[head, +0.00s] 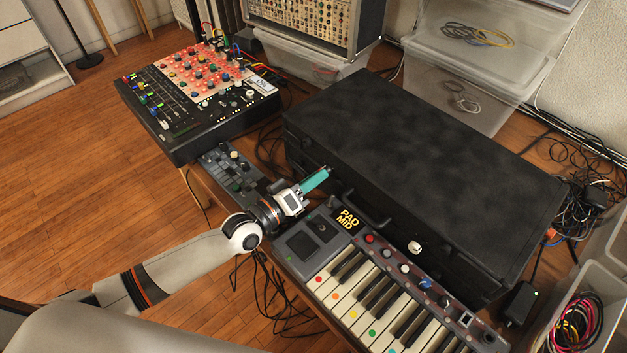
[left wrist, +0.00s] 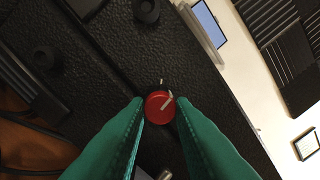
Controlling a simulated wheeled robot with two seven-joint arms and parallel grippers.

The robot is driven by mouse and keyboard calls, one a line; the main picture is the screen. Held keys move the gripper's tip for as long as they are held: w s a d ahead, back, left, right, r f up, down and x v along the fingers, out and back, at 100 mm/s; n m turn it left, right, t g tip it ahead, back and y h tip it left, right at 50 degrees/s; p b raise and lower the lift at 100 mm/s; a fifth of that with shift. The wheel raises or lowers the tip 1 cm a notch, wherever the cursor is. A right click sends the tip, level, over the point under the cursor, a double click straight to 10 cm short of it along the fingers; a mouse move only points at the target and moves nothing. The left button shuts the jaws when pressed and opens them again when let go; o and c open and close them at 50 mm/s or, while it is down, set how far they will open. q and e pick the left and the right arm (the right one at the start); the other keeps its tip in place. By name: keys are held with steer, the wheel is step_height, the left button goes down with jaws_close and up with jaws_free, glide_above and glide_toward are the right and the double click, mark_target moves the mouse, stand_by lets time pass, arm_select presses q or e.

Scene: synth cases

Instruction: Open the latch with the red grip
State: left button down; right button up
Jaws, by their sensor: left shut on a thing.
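A large black case (head: 420,160) lies closed behind the keyboard, its textured front filling much of the left wrist view (left wrist: 100,70). The round red grip (left wrist: 158,109) of a latch sits on that front, with a pale line across it. My left gripper (head: 325,172), with teal fingers, is at the left part of the case front. In the left wrist view its fingertips (left wrist: 159,104) are shut on the red grip, one on each side. In the head view the fingers hide the red grip. A white grip (head: 415,246) shows further right on the case front. My right gripper is not in view.
A keyboard (head: 370,295) stands close in front of the case, and a small control box (head: 233,168) lies left of my gripper. A mixer (head: 200,95) is at the back left. Clear bins (head: 475,75) stand behind, and loose cables lie at the right.

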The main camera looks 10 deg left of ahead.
arm_select(q)
steer(key=n+b, duration=0.1)
steer(key=n, duration=0.5)
steer(key=shift+f+n, duration=0.1)
steer(key=shift+n, duration=0.2)
steer(key=shift+y, duration=0.3)
steer(key=c, duration=1.2)
jaws_free()
steer(key=shift+c, duration=0.2)
